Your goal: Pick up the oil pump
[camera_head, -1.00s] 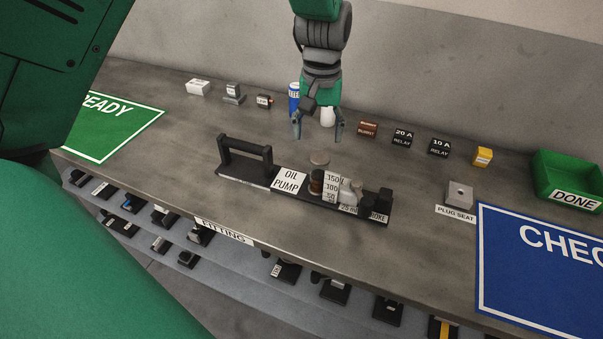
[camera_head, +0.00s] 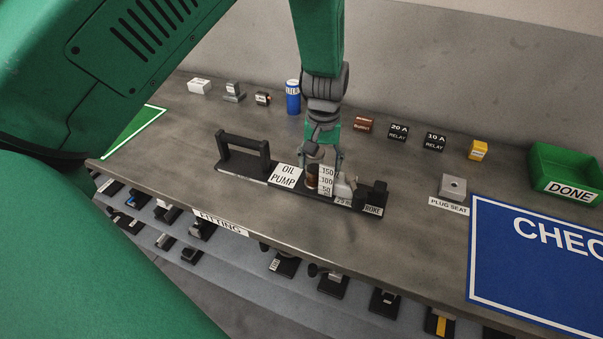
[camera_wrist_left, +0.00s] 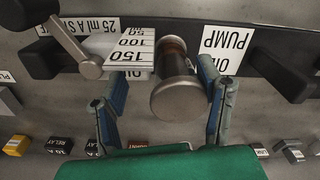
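The oil pump (camera_head: 285,177) is a long black unit on the bench, with a white OIL PUMP label, an upright handle bar at its left end and a 150/100/50 scale plate (camera_head: 326,180). A brown cylinder with a round metal cap (camera_wrist_left: 178,100) stands beside the scale plate. My left gripper (camera_head: 323,170) is down at this cap from above. In the left wrist view its two blue-padded fingers (camera_wrist_left: 166,100) are apart, one on each side of the cap, with visible gaps. My right gripper is not in view.
Behind stand a blue can (camera_head: 293,97), a brown block (camera_head: 363,125), relays (camera_head: 398,137) and a yellow block (camera_head: 478,150). A plug seat (camera_head: 452,187), green DONE bin (camera_head: 568,172) and blue CHECK mat (camera_head: 535,255) are at right. Shelves with small parts lie below the front edge.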

